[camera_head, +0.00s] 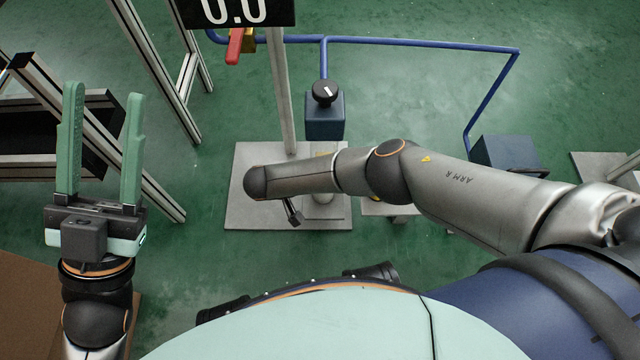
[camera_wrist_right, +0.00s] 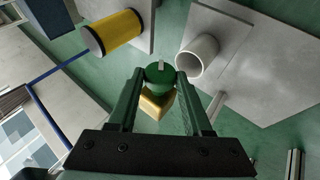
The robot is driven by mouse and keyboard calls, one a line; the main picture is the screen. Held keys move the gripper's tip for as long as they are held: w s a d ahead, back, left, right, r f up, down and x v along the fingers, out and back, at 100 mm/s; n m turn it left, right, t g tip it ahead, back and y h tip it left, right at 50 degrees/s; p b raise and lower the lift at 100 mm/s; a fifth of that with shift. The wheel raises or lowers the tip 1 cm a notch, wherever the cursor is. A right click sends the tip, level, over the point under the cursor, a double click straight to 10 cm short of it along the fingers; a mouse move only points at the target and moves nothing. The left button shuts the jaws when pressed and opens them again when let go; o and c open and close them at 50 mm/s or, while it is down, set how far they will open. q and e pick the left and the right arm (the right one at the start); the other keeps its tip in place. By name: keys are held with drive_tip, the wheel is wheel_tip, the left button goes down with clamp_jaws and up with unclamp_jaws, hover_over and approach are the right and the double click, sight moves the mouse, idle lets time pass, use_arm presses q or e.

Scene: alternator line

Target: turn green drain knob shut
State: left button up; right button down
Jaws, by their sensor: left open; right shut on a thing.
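The green drain knob (camera_wrist_right: 160,71), with a pale mark on its top, sits on a brass valve body (camera_wrist_right: 155,102) in the right wrist view. My right gripper (camera_wrist_right: 160,76) has a finger on each side of the knob and is shut on it. In the head view the knob and the right gripper are hidden by my right arm, which reaches over a grey base plate. My left gripper (camera_head: 104,92) is open and empty, fingers up, at the left of the head view, far from the knob.
A black dial (camera_head: 326,92) tops a blue box (camera_head: 325,122) behind my right arm. A red valve handle (camera_head: 235,46) and blue pipe (camera_head: 420,43) lie farther back. An open grey pipe (camera_wrist_right: 197,56) and a yellow cylinder (camera_wrist_right: 115,32) stand near the knob.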

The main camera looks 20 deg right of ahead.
idle(0.3)
drive_tip(key=shift+c, duration=1.8)
unclamp_jaws()
drive_tip(key=shift+r, duration=0.1)
drive_tip(key=p+v, duration=0.3)
drive_tip(key=v, duration=0.9)
drive_tip(key=shift+p, duration=0.4)
drive_tip(key=shift+a+r, duration=0.1)
